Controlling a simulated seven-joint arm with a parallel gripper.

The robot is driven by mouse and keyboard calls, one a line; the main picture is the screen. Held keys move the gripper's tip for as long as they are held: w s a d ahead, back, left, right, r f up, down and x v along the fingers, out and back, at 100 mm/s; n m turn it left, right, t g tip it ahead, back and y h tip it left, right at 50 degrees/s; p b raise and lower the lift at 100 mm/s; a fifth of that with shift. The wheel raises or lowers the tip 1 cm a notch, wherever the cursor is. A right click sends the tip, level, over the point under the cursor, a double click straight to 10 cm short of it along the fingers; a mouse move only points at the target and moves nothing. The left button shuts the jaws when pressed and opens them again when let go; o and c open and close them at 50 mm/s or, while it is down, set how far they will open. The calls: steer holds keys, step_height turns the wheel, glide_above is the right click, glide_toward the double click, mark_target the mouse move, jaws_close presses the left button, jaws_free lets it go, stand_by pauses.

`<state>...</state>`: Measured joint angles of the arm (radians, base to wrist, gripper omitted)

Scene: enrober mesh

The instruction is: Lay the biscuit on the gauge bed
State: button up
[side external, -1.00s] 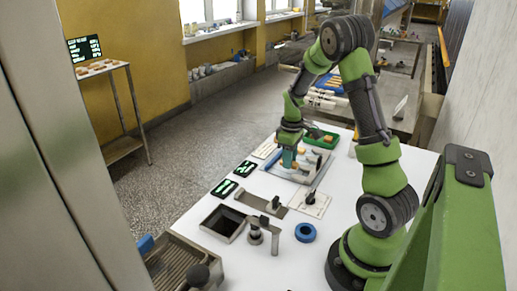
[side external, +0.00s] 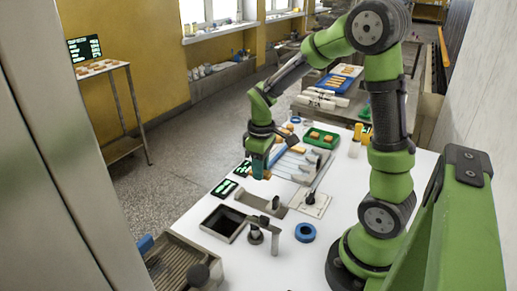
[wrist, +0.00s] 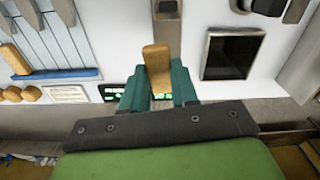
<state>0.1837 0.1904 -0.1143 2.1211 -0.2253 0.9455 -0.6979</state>
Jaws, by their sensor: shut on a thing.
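My gripper (wrist: 158,88) is shut on a tan biscuit (wrist: 157,62), which stands up between its teal fingers in the wrist view. In the side view my gripper (side external: 258,168) hangs over the left edge of the white table, near two small displays. A flat grey strip with a dark block (side external: 262,206), which may be the gauge bed, lies nearer the camera. It also shows just beyond the biscuit in the wrist view (wrist: 167,35). I cannot tell the gap between the biscuit and the strip.
A laned bed with a blue bar (wrist: 55,74) and several loose biscuits (wrist: 30,94) lie at left in the wrist view. A black square opening (wrist: 228,54) is at right. A green tray (side external: 321,139), white plate (side external: 310,204) and blue ring (side external: 305,232) are on the table.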

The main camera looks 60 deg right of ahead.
mark_target(255, 201)
steer(key=shift+w+a+r+m, duration=0.4)
steer(key=shift+w+a+r, duration=0.15)
steer(key=shift+w, duration=0.1)
steer(key=shift+m, duration=0.4)
step_height(255, 201, down, 10)
steer(key=shift+r, duration=0.1)
steer(key=o, duration=0.8)
